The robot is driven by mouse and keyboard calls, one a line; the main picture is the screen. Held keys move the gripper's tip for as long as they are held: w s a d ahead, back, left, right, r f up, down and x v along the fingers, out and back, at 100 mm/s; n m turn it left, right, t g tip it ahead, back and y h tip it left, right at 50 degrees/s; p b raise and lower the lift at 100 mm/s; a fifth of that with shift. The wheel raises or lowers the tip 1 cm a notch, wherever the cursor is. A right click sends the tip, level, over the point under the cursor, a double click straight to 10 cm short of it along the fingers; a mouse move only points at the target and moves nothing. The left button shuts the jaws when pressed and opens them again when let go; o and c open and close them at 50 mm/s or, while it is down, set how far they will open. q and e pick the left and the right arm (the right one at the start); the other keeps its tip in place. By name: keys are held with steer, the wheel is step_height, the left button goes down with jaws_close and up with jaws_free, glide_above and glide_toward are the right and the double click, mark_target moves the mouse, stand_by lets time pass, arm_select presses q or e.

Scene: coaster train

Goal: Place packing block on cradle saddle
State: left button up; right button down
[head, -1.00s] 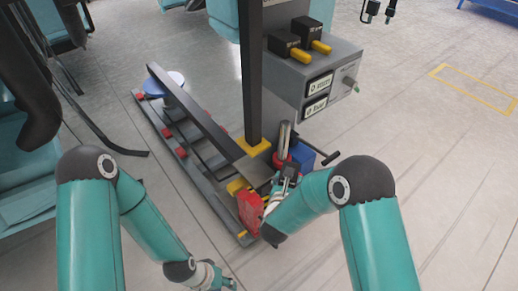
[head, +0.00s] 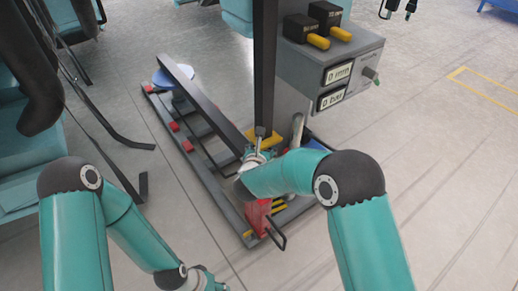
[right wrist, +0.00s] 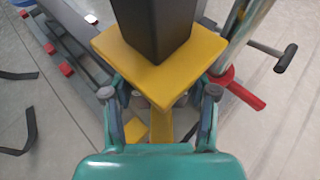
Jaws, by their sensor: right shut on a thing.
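My right gripper (head: 257,155) is at the foot of a dark upright post (head: 264,75), by a yellow plate (head: 266,140). The right wrist view shows the plate (right wrist: 155,65) close up, with the post on it. The fingers (right wrist: 160,105) sit at the plate's near edge, shut on a yellow piece (right wrist: 160,122) mostly hidden there. I cannot tell whether this is the packing block, nor which part is the cradle saddle. My left gripper (head: 208,281) is at the bottom edge, partly cut off.
A dark rail frame (head: 195,160) with red blocks (head: 187,146) runs along the floor. A red part (head: 257,215) stands at its near end. A metal cylinder with a red collar (right wrist: 222,78) is beside the plate. A grey control box (head: 330,65) stands right of the post.

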steer(key=shift+w+a+f+b, duration=0.1)
steer(key=shift+f+b, duration=0.8)
steer(key=shift+f, duration=1.9)
steer(key=shift+f, duration=0.5)
